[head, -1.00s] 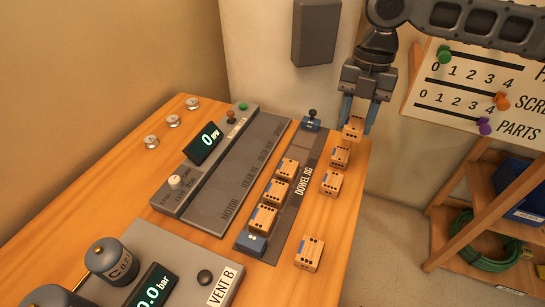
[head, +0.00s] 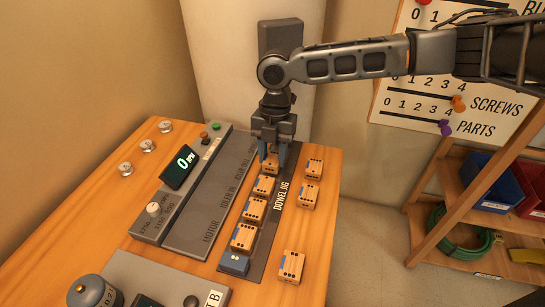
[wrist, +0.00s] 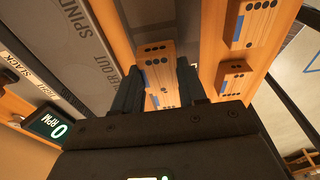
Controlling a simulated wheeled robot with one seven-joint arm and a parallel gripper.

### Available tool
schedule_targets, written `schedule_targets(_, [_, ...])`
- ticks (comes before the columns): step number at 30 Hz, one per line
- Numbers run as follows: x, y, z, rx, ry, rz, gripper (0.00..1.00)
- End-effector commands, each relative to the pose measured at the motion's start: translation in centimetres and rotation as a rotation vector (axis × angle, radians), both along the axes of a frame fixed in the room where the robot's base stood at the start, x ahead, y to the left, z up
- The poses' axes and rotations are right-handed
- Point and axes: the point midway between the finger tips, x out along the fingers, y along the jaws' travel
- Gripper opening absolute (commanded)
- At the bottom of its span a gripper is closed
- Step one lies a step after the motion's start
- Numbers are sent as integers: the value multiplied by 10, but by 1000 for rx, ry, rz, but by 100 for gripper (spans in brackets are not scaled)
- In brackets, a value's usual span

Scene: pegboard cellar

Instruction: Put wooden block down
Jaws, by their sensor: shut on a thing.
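My gripper (head: 272,156) points down at the far end of the dowel jig (head: 264,250), a dark grey strip on the wooden bench. It is shut on a wooden block (head: 271,164), mostly hidden by the fingers in the head view. The held block is in line with three wooden blocks in the jig (head: 264,186) (head: 254,208) (head: 243,237). It is low, close behind the farthest of them; I cannot tell if it touches the jig or that block. In the wrist view my fingers (wrist: 160,75) straddle the row.
Three loose wooden blocks (head: 313,168) (head: 307,195) (head: 291,267) stand right of the jig. A blue end piece (head: 233,264) closes the jig's near end. The grey motor panel (head: 205,215) with a readout (head: 181,166) lies to the left. A shelf (head: 440,205) stands beyond the bench's right edge.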

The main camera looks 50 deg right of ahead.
Motion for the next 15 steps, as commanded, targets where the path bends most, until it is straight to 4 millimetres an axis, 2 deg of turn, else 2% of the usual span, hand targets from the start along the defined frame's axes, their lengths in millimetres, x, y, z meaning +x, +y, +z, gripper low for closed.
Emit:
schedule_targets(4, [0, 1, -16, 1, 0, -1, 8])
schedule_targets(14, [0, 0, -20, 1, 0, -1, 8])
schedule_targets(15, [0, 0, -21, 1, 0, -1, 42])
